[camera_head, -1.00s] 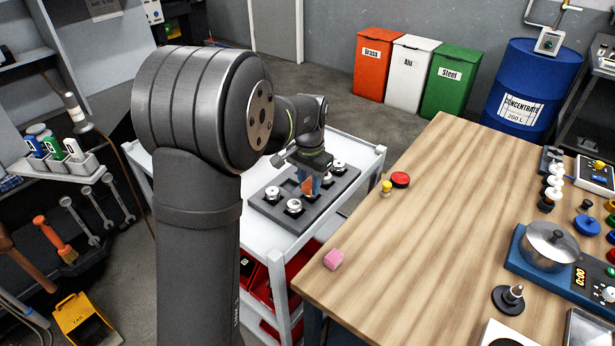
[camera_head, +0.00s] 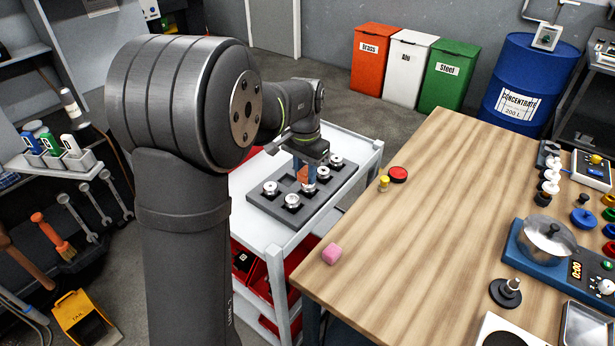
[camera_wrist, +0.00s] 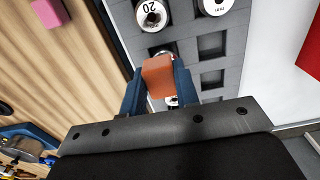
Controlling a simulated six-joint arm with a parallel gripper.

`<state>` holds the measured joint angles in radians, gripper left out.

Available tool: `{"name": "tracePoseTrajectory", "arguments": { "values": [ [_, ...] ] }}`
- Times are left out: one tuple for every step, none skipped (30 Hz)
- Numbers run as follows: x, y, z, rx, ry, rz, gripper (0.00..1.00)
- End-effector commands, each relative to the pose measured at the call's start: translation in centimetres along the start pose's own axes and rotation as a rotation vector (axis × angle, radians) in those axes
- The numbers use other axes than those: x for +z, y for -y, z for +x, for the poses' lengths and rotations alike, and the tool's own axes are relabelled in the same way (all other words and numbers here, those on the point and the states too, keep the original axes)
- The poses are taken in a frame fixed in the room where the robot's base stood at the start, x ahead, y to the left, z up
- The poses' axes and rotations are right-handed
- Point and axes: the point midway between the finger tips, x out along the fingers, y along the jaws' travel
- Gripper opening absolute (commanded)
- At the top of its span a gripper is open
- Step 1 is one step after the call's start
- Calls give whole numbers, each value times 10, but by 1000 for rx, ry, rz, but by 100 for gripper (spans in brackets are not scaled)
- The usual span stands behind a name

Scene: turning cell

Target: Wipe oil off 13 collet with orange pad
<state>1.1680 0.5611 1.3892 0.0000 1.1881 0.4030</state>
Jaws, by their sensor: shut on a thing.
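My gripper (camera_head: 309,178) has blue fingers and is shut on the orange pad (camera_wrist: 158,78). It holds the pad low over the middle of the dark grey collet tray (camera_head: 275,216). In the wrist view, a collet marked 20 (camera_wrist: 151,14) sits just beyond the pad, and another collet (camera_wrist: 214,6) is right of it. Small bright metal parts show around the pad, largely hidden by it. In the head view, collets stand at the left (camera_head: 270,187), front (camera_head: 291,201) and far right (camera_head: 336,161) of the tray. No number 13 is readable, and pad contact is unclear.
The tray lies on a white cart (camera_head: 262,228) with red bins below. The wooden table (camera_head: 420,240) stands close on the right, with a pink block (camera_head: 331,254), a yellow part (camera_head: 384,183) and a red button (camera_head: 398,174) near its edge. Several tray pockets are empty.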

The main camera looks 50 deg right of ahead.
Motion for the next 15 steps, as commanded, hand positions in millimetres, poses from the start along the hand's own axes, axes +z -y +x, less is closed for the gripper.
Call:
{"name": "tracePoseTrajectory", "arguments": {
  "values": [
    [0,0,-3,1,2,0,0],
    [0,0,-6,1,2,0,0],
    [0,0,-10,1,2,0,0],
    [0,0,-12,1,2,0,0],
    [0,0,-15,1,1,0,0],
    [0,0,-19,1,2,0,0],
    [0,0,-21,1,2,0,0],
    [0,0,-24,1,2,0,0],
    [0,0,-28,1,1,0,0],
    [0,0,-30,1,1,0,0],
    [0,0,-33,1,2,0,0],
    [0,0,-37,1,2,0,0],
    [0,0,-39,1,2,0,0],
    [0,0,-42,1,1,0,0],
    [0,0,-46,0,1,0,0]
  ]
}}
